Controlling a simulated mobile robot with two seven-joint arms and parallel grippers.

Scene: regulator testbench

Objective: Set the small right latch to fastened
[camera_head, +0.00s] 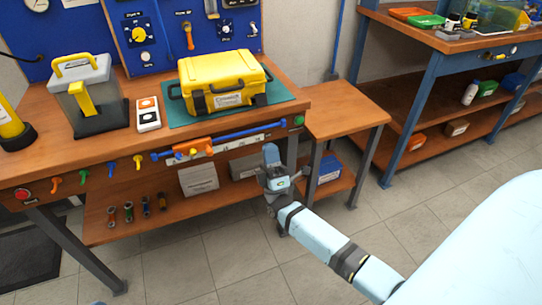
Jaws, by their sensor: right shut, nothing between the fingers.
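A yellow case (222,80) with a black side handle and a label stands closed on a green mat (180,112) on the wooden bench. Its latches are too small in this view to tell which is the small right latch or how it is set. My right gripper (270,155) is shut and empty in front of the bench's right end, below and right of the case and apart from it. My left gripper is not in view.
A clear box with a yellow handle (83,95) and a white switch block (148,113) stand left of the case. Coloured knobs and a blue bar (250,131) line the bench's front edge. A lower side table (345,110) stands at right, its top clear.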

